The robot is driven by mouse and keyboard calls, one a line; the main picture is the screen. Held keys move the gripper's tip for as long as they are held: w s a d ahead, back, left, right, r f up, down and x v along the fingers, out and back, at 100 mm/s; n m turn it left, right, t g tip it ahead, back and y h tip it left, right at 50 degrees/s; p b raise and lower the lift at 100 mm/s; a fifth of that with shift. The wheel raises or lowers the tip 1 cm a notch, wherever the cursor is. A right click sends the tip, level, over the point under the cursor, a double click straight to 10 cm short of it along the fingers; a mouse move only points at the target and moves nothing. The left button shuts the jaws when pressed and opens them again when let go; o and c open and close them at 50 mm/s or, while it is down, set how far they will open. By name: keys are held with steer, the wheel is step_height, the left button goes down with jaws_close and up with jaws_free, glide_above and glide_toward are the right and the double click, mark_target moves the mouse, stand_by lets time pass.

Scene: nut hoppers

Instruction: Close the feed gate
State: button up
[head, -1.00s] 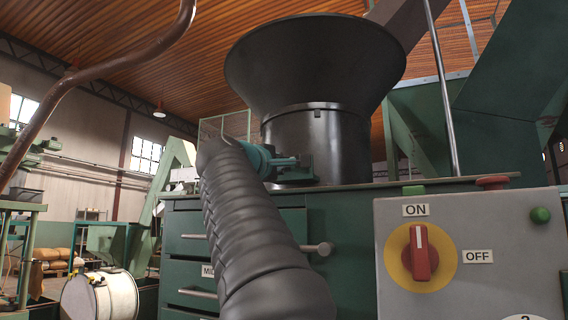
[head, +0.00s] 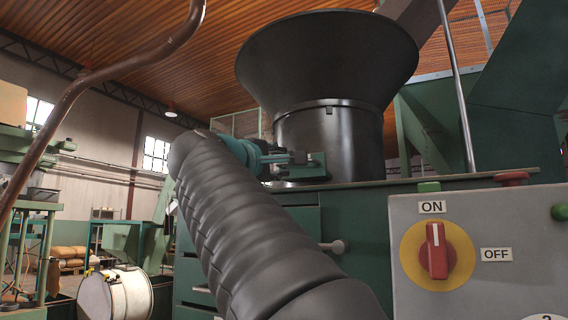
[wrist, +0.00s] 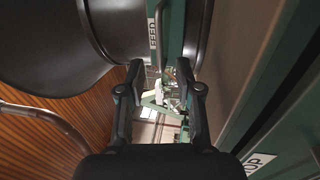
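The black hopper (head: 330,140) stands on the green cabinet in the head view. A green housing (head: 314,166) is fixed low on its side. In the wrist view a green strip with a FEED label (wrist: 153,33) runs beside the hopper's black wall (wrist: 50,45). My gripper (head: 285,158) is at the left of the housing in the head view, partly hidden by my arm.
A grey control box (head: 480,255) at the right carries a red switch (head: 437,252) pointing to ON. A brown pipe (head: 95,78) crosses the left. A metal rod (head: 457,90) rises right of the hopper.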

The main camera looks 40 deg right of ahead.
steer(key=shift+v, duration=1.95)
